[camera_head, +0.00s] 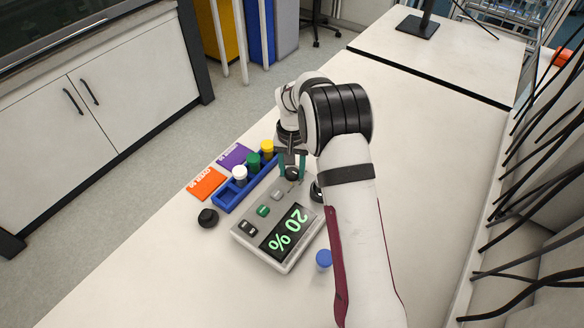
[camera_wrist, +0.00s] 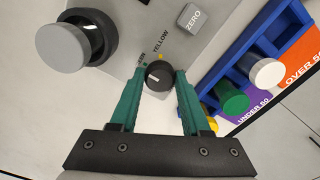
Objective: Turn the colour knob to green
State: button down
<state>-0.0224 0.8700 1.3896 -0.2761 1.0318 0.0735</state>
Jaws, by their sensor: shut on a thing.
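The colour knob (camera_wrist: 159,74) is a small round black dial with a short white mark, on a grey device panel (camera_wrist: 140,15). The word YELLOW and a yellow dot sit just above it in the wrist view, and a partly covered label ending in EEN is to the left of that. My gripper (camera_wrist: 160,74) has its green fingers on both sides of the knob, shut on it. Where the white mark points is hard to tell. In the head view the knob (camera_head: 292,173) sits at the device's far end, between the fingers. The device's display (camera_head: 288,232) reads 20 %.
A blue rack (camera_head: 228,203) with white-, green- and yellow-capped vials stands left of the device. Orange (camera_head: 206,183) and purple cards lie beyond it. A black round piece (camera_head: 208,217) and a blue-capped item (camera_head: 323,260) are nearby. In the wrist view, a grey-topped round part (camera_wrist: 62,47) is close.

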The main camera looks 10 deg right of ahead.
aim_at(292, 172)
dwell(0.4)
jog(key=shift+c, duration=1.8)
grip_release()
notch_tip(292, 172, up, 16)
jog(key=shift+f, duration=0.1)
